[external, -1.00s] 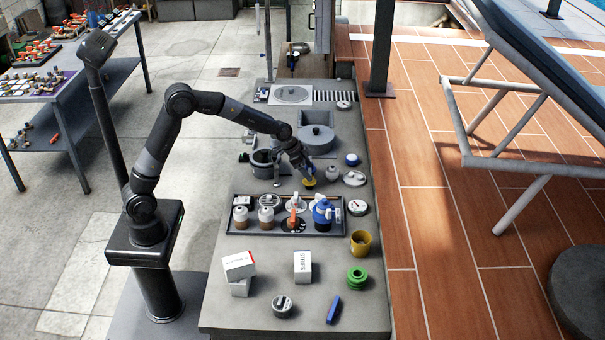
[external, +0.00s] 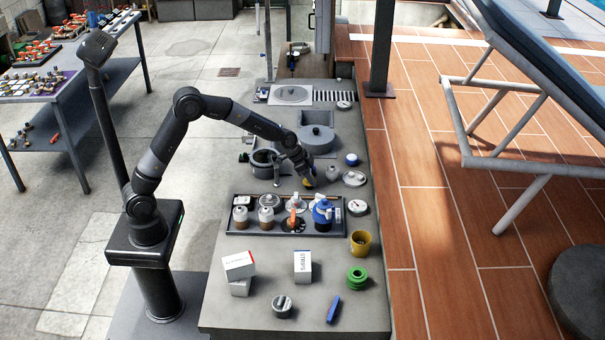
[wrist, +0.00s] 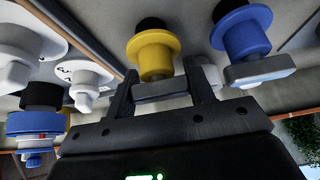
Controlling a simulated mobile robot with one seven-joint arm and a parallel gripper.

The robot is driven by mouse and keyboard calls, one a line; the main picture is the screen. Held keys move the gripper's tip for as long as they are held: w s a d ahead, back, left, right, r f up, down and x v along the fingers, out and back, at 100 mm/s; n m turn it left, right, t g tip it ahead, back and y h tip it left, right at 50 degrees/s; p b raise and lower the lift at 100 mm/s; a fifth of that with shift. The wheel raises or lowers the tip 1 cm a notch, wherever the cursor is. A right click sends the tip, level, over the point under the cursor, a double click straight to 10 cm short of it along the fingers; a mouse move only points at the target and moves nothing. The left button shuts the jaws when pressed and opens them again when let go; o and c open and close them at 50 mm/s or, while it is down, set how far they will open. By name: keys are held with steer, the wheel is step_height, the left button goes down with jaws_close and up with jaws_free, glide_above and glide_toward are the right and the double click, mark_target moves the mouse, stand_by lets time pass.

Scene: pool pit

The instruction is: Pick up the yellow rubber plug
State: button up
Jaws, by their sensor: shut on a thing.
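The yellow rubber plug (external: 307,183) is at the counter's middle, just behind the dark tray. My gripper (external: 308,181) points down over it and hides much of it in the external view. In the wrist view the yellow plug (wrist: 152,52) has a wide flange, a dark end and a flat grey tab. The two fingers of my gripper (wrist: 164,88) stand on either side of the grey tab and are shut on it. I cannot tell whether the plug is clear of the counter.
A blue plug (wrist: 242,32) of like shape is close on the right in the wrist view. The dark tray (external: 262,231) with bottles lies in front of my gripper. The front counter has clear patches.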

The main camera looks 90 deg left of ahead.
steer(key=shift+c, duration=0.7)
